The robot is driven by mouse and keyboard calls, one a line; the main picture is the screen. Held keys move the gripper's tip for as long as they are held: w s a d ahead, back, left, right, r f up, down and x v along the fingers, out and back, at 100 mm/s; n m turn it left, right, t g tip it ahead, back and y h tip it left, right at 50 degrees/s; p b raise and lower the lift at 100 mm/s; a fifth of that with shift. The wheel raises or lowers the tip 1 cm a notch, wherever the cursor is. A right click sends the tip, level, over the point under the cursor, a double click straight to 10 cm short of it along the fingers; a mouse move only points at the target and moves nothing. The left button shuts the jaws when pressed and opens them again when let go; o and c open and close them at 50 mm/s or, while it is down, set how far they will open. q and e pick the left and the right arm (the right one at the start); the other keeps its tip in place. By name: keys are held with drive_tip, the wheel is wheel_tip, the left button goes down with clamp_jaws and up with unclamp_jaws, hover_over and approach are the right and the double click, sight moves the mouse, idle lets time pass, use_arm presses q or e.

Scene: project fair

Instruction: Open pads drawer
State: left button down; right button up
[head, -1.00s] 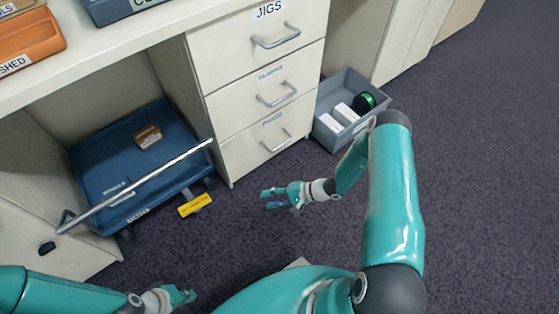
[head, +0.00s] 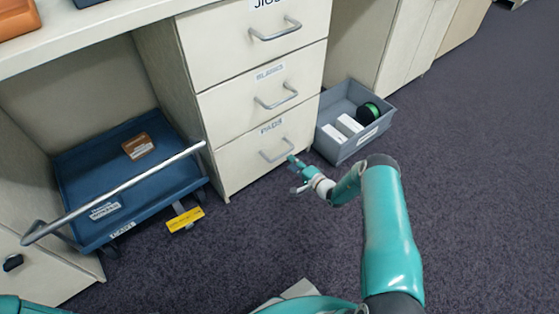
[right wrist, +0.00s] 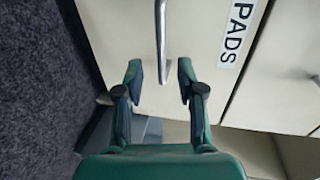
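The pads drawer (head: 240,170) is the bottom drawer of the cream cabinet, under the blanks drawer, and its front is flush and shut. Its grey bar handle (head: 276,152) and PADS label (head: 271,126) show in the head view. My right gripper (head: 294,173) is just in front of the drawer, close to the handle's right end. In the right wrist view my right gripper (right wrist: 161,76) is open and empty, with the handle (right wrist: 161,40) lined up between its fingertips, seemingly just beyond them. The PADS label (right wrist: 238,32) lies to the right. My left gripper is out of view.
The jigs drawer (head: 225,45) and blanks drawer (head: 228,107) above are shut. A grey bin (head: 345,154) with white boxes and a green-black spool stands right of the cabinet. A blue cart (head: 85,185) with a pale handle bar stands left. Open carpet lies in front.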

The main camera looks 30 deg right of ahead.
sight(282, 156)
drive_tip(key=b+x, duration=0.2)
drive_tip(key=x, duration=0.5)
drive_tip(key=shift+b, duration=0.35)
clamp_jaws()
